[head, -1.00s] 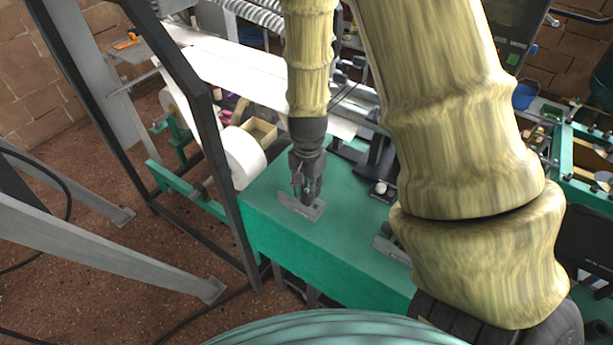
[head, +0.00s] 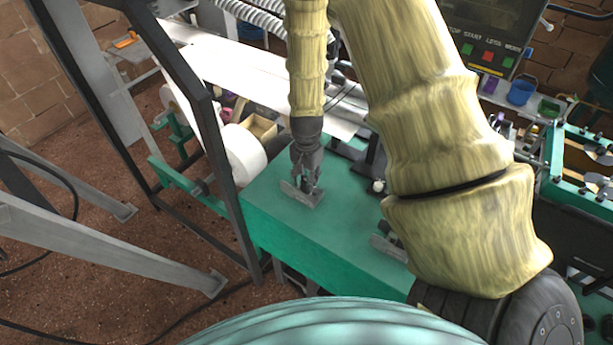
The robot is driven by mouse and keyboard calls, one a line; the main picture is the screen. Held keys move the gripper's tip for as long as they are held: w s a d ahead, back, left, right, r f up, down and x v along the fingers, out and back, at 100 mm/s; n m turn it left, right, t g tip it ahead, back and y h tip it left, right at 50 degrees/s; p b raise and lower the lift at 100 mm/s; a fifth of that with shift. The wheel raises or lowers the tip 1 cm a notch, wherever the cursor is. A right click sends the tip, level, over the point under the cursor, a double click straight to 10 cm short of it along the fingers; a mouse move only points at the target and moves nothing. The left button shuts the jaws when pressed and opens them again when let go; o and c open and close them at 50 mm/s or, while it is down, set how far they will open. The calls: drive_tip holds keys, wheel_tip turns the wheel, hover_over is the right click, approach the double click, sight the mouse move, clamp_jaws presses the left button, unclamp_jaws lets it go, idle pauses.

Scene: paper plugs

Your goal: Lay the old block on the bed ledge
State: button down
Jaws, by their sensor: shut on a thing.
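My gripper (head: 307,186) points down over the green bed ledge (head: 290,225) and is shut on a flat grey metal block (head: 317,200). The block lies level, low over the ledge's left part. I cannot tell whether its underside touches the green surface. The fingers hide the middle of the block. A second grey block (head: 387,246) is on the ledge further right, partly hidden behind my arm. Nothing I can make out marks either block as old.
A white paper roll (head: 243,155) and a small wooden box (head: 262,129) stand left of the ledge. A dark frame post (head: 228,190) rises at its left edge. A dark fixture with a white knob (head: 378,186) stands right of my gripper. The ledge between the blocks is clear.

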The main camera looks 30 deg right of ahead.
drive_tip(key=shift+f, duration=0.1)
drive_tip(key=c, duration=1.2)
unclamp_jaws()
drive_tip(key=shift+o, duration=0.2)
wheel_tip(320, 180, up, 12)
drive_tip(key=b, duration=0.3)
